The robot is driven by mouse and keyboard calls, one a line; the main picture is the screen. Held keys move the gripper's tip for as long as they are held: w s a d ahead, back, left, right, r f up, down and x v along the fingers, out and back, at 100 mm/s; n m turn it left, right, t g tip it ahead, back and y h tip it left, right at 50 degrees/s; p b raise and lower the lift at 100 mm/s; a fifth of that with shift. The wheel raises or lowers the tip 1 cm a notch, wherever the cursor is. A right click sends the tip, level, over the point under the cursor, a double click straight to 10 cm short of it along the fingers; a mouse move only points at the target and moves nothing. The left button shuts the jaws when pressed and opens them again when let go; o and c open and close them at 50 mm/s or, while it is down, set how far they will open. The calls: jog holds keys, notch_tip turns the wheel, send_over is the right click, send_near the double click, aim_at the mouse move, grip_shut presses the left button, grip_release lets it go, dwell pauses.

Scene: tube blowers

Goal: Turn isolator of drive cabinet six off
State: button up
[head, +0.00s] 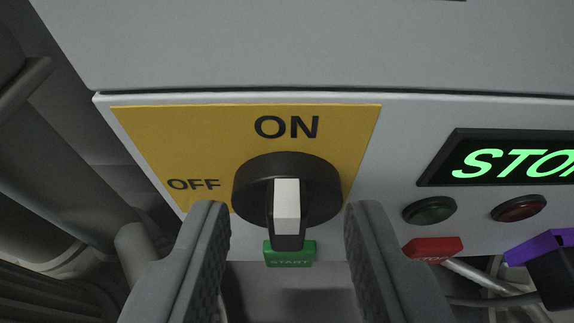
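The isolator is a round black rotary knob (324,190) with a pale grey handle bar (287,206). It sits on a yellow plate (160,140) marked ON above the knob and OFF to its left. The handle stands upright in the picture, in line with ON. My gripper (287,222) is open, with one finger on each side of the handle and clear gaps to it. I cannot tell whether the fingertips reach the depth of the handle. No cabinet number shows.
A green START label (290,259) is below the knob. To the right are a display reading STO (510,163), cut off by the edge, a green button (430,210), a red button (518,207) and a red label (433,248). Grey pipes (50,190) stand at the left.

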jog(key=shift+w+f, duration=0.25)
jog(key=shift+w, duration=0.35)
grip_shut()
